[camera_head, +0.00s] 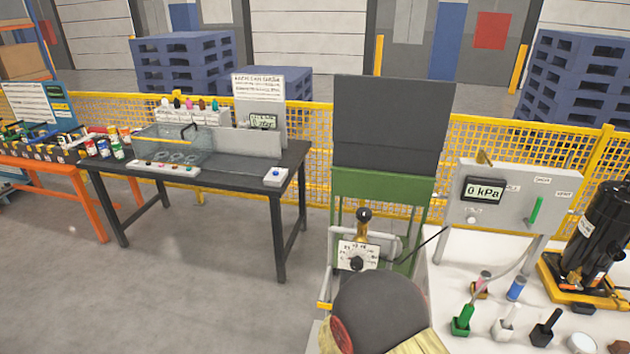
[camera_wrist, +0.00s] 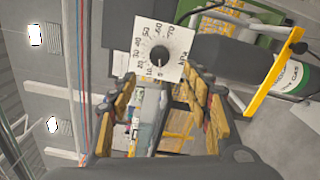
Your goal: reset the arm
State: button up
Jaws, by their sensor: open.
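My gripper (camera_wrist: 162,105) shows in the wrist view with its two yellow-padded fingers apart and nothing between them. Past the fingertips, a white dial plate (camera_wrist: 160,38) with a black knob and a kPa scale shows at the top of the view. The same kind of dial plate (camera_head: 357,256) shows in the head view, in front of the green stand (camera_head: 382,187). A rounded dark part of my own arm covers the bottom middle of the head view. The fingers cannot be made out clearly there.
A white panel reading 0 kPa (camera_head: 484,190) stands at the right, with a black compressor (camera_head: 606,235) and coloured fittings on the white table (camera_head: 460,343). A dark table (camera_head: 255,165) with a clear tank stands left. A yellow fence (camera_head: 318,150) runs behind. Grey floor (camera_head: 190,290) is clear at left.

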jog(key=s+a+f+m+g+y, duration=0.2)
jog(key=s+a+f+m+g, duration=0.15)
jog(key=f, duration=0.35)
jog(key=s+a+f+m+g+y, duration=0.2)
jog(key=f+m+g, duration=0.15)
jog(key=f, duration=0.45)
jog(key=s+a+r+m+g+y, duration=0.3)
jog(key=s+a+m+g, duration=0.15)
jog(key=s, duration=0.25)
jog(key=s+d+r+m, duration=0.2)
jog(key=s+d+r, duration=0.2)
jog(key=r, duration=0.7)
jog(key=s+d+r+m+h, duration=0.1)
jog(key=s+d+r, duration=0.4)
jog(key=r, duration=0.6)
jog(key=s+d+r+m, duration=0.3)
jog(key=s+r, duration=0.4)
jog(key=r, duration=0.4)
jog(key=shift+d+r, duration=0.3)
jog(key=shift+d, duration=0.6)
